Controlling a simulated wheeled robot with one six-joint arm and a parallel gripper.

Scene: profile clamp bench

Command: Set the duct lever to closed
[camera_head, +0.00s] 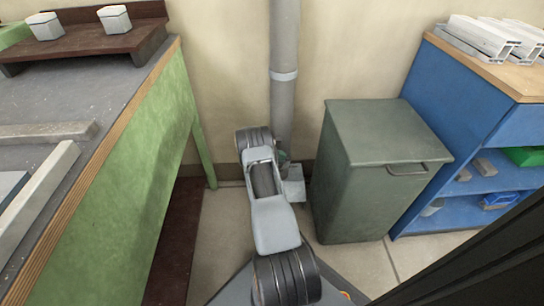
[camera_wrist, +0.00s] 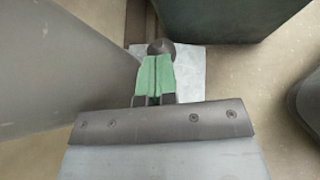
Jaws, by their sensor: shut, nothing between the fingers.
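The duct (camera_head: 284,105) is a grey vertical pipe against the wall, and it fills the left of the wrist view (camera_wrist: 50,70). A pale plate (camera_head: 294,190) sits beside its lower end; it also shows in the wrist view (camera_wrist: 190,72). A dark round knob (camera_wrist: 161,46), seemingly the lever's end, stands over the plate. My gripper (camera_wrist: 154,60) has green fingers, shut together and empty, with their tips right at the knob. I cannot tell if they touch it. The lever's shaft and its setting are hidden behind the fingers and my arm.
A grey-green bin (camera_head: 375,140) stands close on the right of the duct. A green-sided workbench (camera_head: 135,170) is on the left, and a blue shelf unit (camera_head: 455,120) is at far right. Bare floor shows between bench and bin.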

